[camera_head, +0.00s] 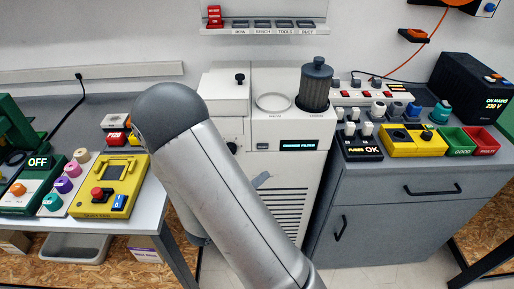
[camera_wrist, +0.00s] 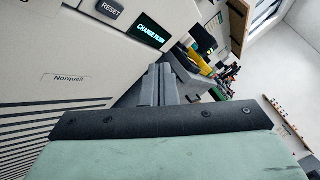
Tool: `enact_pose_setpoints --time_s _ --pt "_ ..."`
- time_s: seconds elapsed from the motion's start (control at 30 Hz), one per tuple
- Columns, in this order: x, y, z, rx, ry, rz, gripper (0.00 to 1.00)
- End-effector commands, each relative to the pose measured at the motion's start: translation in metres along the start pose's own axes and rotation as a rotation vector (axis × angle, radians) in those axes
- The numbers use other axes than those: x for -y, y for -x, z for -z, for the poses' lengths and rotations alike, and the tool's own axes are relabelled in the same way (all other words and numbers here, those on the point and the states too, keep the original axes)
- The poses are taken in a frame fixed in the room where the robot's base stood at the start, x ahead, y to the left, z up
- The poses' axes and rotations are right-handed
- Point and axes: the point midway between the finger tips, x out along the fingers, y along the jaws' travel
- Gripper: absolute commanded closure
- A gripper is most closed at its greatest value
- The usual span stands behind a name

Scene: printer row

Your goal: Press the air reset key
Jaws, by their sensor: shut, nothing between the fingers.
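The air machine is a white cabinet (camera_head: 285,165) in the middle of the head view, with a lit display (camera_head: 298,144) reading "CHANGE FILTER". A small dark key (camera_head: 263,146) sits left of the display; its lettering is too small to read there. In the wrist view the key (camera_wrist: 109,8) reads "RESET", at the top edge, beside the lit display (camera_wrist: 150,32). My gripper (camera_wrist: 158,85) is shut and empty, in front of the cabinet and below the display in the wrist picture, apart from the key. My arm hides part of the cabinet front in the head view.
A dark filter canister (camera_head: 316,85) and a round pale dish (camera_head: 273,103) are on top of the cabinet. A grey drawer unit (camera_head: 400,215) stands right, with green and red bins (camera_head: 468,141). A table with a yellow control box (camera_head: 108,185) stands left.

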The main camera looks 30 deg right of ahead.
Motion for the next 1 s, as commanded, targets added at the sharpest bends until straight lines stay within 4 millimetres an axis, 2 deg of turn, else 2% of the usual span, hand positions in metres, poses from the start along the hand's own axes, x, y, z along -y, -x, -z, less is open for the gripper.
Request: enact_pose_setpoints --time_s 0.33,0.7,1.0 --pt "-0.006 -0.007 -0.005 -0.004 -0.003 0.0 1.0" --pt "-0.031 -0.044 -0.03 -0.004 -0.005 0.002 1.0" --pt "-0.043 -0.06 -0.043 -0.004 -0.003 0.001 1.0"
